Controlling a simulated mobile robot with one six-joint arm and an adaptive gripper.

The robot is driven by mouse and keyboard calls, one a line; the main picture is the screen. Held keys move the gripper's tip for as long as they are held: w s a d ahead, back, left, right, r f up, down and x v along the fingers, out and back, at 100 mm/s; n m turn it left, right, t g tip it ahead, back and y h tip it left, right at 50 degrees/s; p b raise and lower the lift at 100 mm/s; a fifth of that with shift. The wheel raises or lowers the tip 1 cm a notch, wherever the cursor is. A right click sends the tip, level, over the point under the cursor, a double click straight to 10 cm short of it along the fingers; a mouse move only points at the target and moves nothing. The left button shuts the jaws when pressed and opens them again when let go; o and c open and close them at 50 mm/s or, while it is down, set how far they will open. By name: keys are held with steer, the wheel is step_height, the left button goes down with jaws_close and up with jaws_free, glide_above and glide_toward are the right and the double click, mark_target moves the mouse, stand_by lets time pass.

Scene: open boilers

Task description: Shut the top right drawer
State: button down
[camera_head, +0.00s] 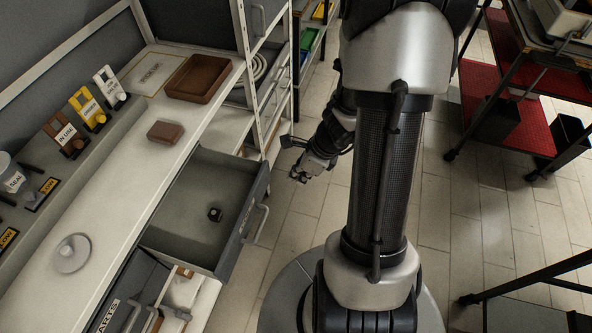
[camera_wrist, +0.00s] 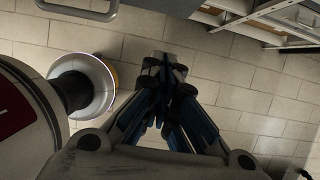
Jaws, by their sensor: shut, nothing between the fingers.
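The open grey drawer (camera_head: 233,243) juts out from under the white worktop in the head view, pulled well out to the right. A small dark object (camera_head: 214,214) lies on its floor. Its light bar handle (camera_head: 258,224) is on the front face. A similar handle (camera_wrist: 80,9) shows at the top left of the wrist view. My gripper (camera_head: 299,177) is over the floor, right of the drawer front and apart from it. In the wrist view, my gripper's (camera_wrist: 164,66) fingers are together with nothing between them.
A brown tray (camera_head: 198,91) and a small brown block (camera_head: 165,131) sit on the worktop (camera_head: 125,205). A lower compartment labelled PARTS (camera_head: 108,315) is at bottom left. A red-shelved rack (camera_head: 482,100) stands right. Tiled floor is clear between the drawer and my arm.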

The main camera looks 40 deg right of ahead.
steer(key=w+a+f+b, duration=0.2)
steer(key=w+a+f, duration=0.1)
steer(key=w+f, duration=0.2)
steer(key=shift+a+f+b, duration=0.3)
steer(key=shift+a+b, duration=0.05)
steer(key=shift+w, duration=0.1)
